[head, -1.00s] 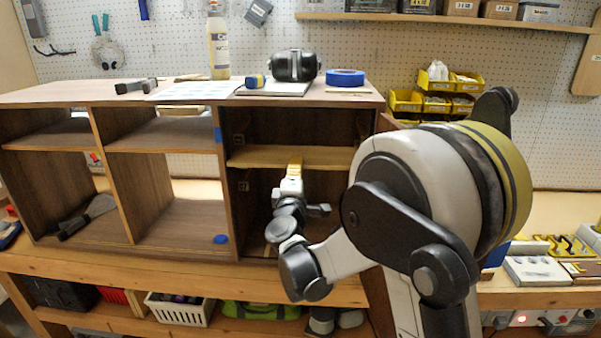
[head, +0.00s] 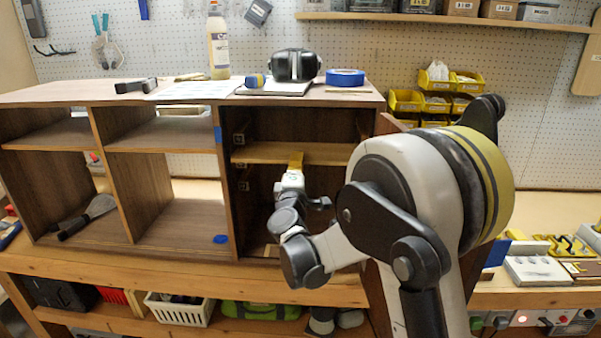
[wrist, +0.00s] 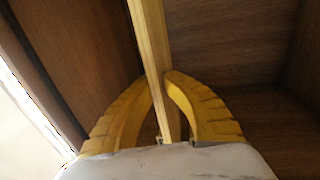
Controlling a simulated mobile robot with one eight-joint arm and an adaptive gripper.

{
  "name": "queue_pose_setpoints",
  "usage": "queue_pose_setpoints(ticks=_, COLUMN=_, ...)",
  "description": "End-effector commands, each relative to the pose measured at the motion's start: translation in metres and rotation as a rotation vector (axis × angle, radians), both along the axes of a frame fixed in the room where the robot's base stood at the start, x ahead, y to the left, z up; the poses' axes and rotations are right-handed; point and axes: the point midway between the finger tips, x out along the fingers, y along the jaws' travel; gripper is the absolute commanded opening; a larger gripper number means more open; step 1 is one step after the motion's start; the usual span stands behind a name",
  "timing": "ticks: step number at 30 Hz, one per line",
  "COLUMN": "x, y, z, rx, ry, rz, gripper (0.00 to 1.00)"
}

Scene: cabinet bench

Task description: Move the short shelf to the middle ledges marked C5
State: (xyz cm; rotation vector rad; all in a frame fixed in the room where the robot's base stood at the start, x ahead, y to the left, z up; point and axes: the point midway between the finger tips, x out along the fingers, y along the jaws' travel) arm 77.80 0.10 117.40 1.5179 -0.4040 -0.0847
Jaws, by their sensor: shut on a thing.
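The short shelf (head: 262,153) is a light wooden board inside the right-hand bay of the brown cabinet (head: 228,215). It lies about level across the upper part of the bay. My gripper (head: 295,162) is shut on the middle of its front edge. In the wrist view the shelf (wrist: 153,60) shows as a pale strip between the yellow curved fingers of my gripper (wrist: 163,95). Small marks show on the bay's left wall above and below the shelf; I cannot read them.
Ear defenders (head: 295,65), blue tape (head: 345,77) and a bottle (head: 218,45) stand on the cabinet top. The bay's side walls are close to both shelf ends. Space below the shelf looks clear. Yellow bins (head: 435,100) stand behind at right.

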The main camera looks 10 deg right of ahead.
Motion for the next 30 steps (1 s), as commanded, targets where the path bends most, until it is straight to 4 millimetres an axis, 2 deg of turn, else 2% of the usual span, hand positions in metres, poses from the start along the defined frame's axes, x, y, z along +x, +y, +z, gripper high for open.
queue_pose_setpoints(ticks=30, x=0.047, y=-0.015, z=-0.003, rx=-0.001, ry=0.0, rz=0.0, gripper=0.0)
